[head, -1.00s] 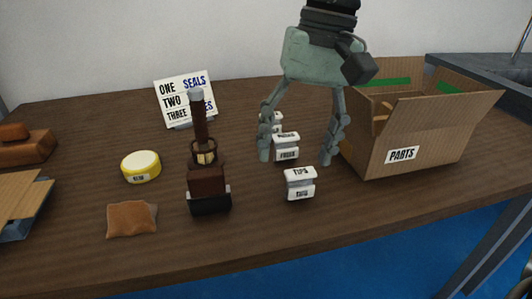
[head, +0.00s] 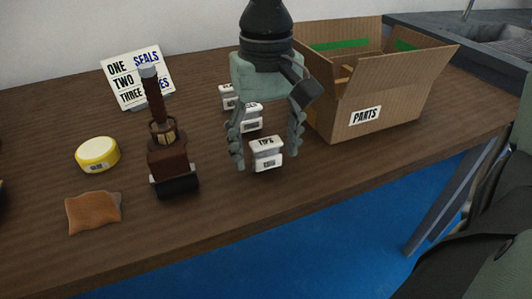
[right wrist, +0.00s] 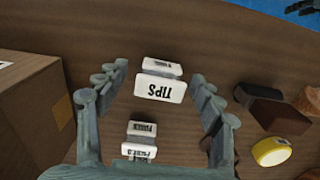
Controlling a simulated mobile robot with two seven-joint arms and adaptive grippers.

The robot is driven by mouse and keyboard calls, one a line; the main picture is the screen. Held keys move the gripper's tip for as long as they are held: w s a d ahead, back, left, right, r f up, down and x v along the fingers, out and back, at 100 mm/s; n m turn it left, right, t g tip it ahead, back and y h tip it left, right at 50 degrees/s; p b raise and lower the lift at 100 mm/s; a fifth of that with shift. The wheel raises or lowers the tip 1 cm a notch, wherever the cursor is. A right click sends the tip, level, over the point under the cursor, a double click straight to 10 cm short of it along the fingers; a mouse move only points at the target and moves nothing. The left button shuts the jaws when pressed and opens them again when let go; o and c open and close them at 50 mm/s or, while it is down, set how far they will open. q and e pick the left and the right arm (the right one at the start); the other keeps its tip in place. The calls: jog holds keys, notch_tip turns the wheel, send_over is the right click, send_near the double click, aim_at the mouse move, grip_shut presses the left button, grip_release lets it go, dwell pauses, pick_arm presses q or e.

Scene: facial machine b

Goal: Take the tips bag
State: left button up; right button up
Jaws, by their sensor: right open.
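The tips bag (head: 267,153) is a small white packet labelled TIPS, upright on the brown table. In the right wrist view the tips bag (right wrist: 160,88) appears upside down between the fingers. My right gripper (head: 265,158) is open above the table, its fingers spread on either side of the bag. The right wrist view shows the open gripper (right wrist: 160,73) with gaps between both fingers and the bag. It holds nothing.
Two similar white packets (head: 250,117) (head: 228,97) stand behind the tips bag. A cardboard PARTS box (head: 395,112) is at the right. A brown-handled tool (head: 173,165), yellow round tin (head: 97,153), brown pouch (head: 93,211) and sign (head: 120,75) are at the left.

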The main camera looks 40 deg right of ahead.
jog(key=shift+c, duration=0.6)
pick_arm(q)
jog(key=shift+a+r, duration=0.1)
jog(key=shift+a, duration=0.05)
pick_arm(e)
jog(key=c, duration=1.1)
jog(key=shift+r, duration=0.1)
